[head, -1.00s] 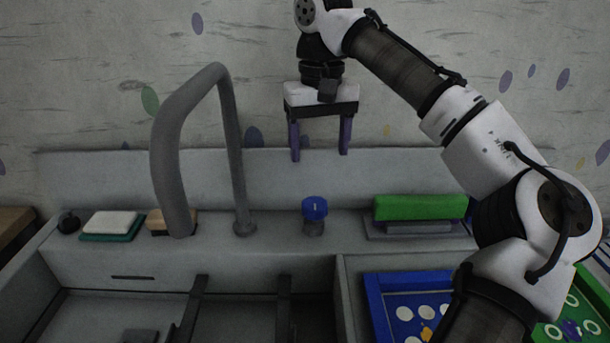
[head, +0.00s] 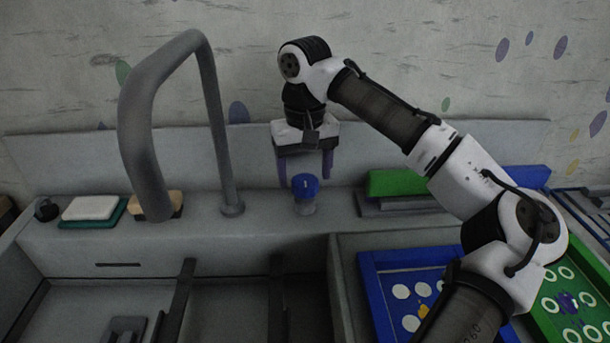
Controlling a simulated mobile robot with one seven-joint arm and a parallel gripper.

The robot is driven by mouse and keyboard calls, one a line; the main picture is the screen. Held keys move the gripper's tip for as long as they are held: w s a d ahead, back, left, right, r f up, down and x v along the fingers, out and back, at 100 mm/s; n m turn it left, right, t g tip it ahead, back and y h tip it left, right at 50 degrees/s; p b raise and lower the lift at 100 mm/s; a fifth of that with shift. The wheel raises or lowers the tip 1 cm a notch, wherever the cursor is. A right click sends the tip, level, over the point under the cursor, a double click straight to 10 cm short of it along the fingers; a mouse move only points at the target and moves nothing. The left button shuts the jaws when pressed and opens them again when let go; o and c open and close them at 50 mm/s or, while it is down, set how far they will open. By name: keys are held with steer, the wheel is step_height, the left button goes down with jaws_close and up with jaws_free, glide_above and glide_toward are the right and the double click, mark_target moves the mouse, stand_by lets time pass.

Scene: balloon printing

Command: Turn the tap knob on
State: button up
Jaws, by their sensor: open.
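The tap knob (head: 305,186) is a blue cap on a short grey base, standing on the sink's back ledge. The grey curved tap (head: 143,125) rises to its left, with its spout reaching forward. My gripper (head: 305,174) points down just above and around the knob's top in the picture. Its two purple fingers are apart, one to each side of the knob, and nothing is held between them. I cannot tell whether a finger touches the knob.
A green block (head: 402,184) sits on the ledge to the right. A white soap-like block (head: 90,207) and a tan sponge (head: 160,204) lie to the left. A blue tray (head: 368,280) and a green tray (head: 570,265) lie at the right. The sink basin (head: 80,300) is in front.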

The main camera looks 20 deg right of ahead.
steer(key=shift+f, duration=0.6)
steer(key=c, duration=1)
steer(key=shift+o, duration=0.2)
